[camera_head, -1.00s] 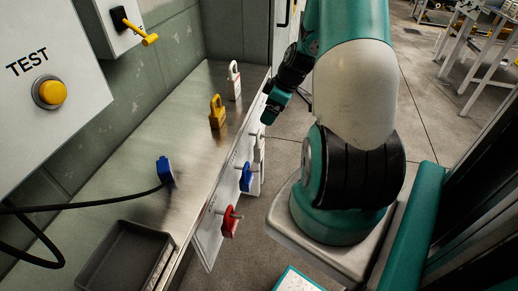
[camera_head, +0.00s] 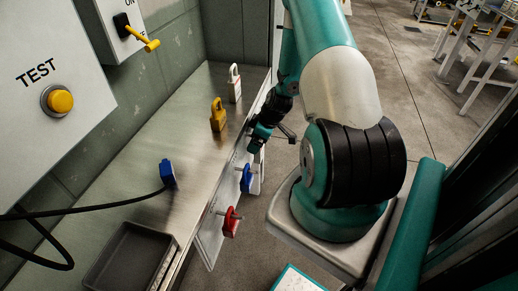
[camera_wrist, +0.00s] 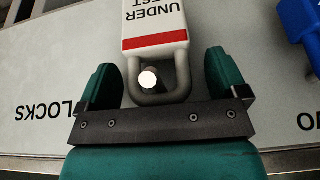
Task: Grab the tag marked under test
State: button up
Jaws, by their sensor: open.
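The tag marked under test (camera_wrist: 154,24) is white with a red stripe and a grey shackle. In the wrist view it hangs by its shackle on a round peg (camera_wrist: 148,79), its lettering upside down and partly cut off by the top edge. My gripper (camera_wrist: 160,72) is open, with one green finger on each side of the shackle; no clear contact shows. In the head view my gripper (camera_head: 256,142) is at the front panel of the bench, above the blue tag, and hides most of the white tag.
A blue tag (camera_head: 246,178) and a red tag (camera_head: 230,223) hang on the same panel (camera_head: 209,238). On the bench stand a yellow padlock (camera_head: 217,115), a white padlock (camera_head: 234,84), a blue plug (camera_head: 167,173) with a black cable, and a dark tray (camera_head: 130,257).

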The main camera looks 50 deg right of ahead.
jog(key=shift+c, duration=0.4)
jog(key=c, duration=1.2)
jog(key=shift+r, duration=0.15)
